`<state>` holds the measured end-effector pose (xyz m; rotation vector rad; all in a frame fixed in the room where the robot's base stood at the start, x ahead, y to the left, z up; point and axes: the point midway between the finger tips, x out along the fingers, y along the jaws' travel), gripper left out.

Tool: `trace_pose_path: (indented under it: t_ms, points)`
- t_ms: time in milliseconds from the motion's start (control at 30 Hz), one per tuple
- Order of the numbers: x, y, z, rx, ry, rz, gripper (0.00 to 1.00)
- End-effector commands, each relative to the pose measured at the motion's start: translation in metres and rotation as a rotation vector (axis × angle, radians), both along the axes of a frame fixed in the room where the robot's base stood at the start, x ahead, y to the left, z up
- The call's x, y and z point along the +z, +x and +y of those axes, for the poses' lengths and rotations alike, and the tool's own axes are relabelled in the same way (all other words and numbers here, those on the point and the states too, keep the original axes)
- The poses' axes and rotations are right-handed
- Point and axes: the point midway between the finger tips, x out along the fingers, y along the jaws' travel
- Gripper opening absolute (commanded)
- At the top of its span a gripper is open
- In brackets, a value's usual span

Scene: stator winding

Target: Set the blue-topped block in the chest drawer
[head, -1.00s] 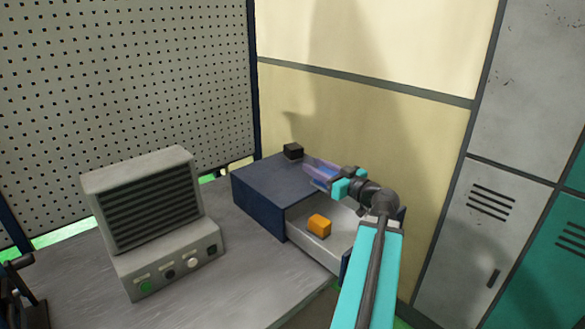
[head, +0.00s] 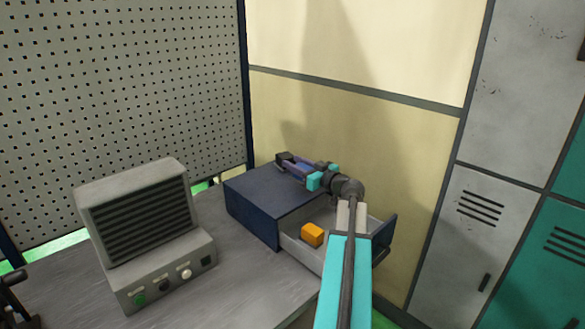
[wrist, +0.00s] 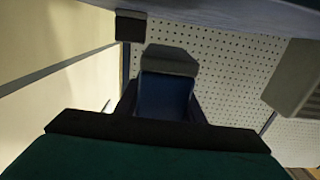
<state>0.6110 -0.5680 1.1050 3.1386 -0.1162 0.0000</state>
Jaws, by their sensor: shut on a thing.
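My gripper (head: 295,166) is over the top of the dark blue chest (head: 265,205), with its fingertips close to a small black block (head: 283,158). It is shut on a block with a blue face (wrist: 165,95), which shows between the dark fingers in the wrist view. A grey part of the held block appears beyond the blue face. In the head view the held block is mostly hidden by the fingers. The chest drawer (head: 296,250) is pulled open towards the right. An orange block (head: 312,234) lies inside it.
The black block also shows in the wrist view (wrist: 130,27), by the chest top. A grey louvred unit with buttons (head: 150,235) stands on the bench to the left. A pegboard (head: 110,90) and a cream wall panel (head: 340,130) are behind. The drawer has free room beside the orange block.

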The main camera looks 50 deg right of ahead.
Motion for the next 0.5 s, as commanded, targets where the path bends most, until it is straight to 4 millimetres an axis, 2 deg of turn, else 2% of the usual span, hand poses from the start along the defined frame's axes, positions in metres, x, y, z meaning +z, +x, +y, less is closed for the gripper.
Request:
trace_pose_path:
  t_ms: [33,200,500]
  points:
    - [0.001,0.007,-0.005,0.0,0.001,-0.001,0.05]
    - [0.0,0.016,-0.009,0.0,0.0,-0.001,0.05]
    - [-0.001,0.018,-0.009,0.001,0.0,-0.001,0.05]
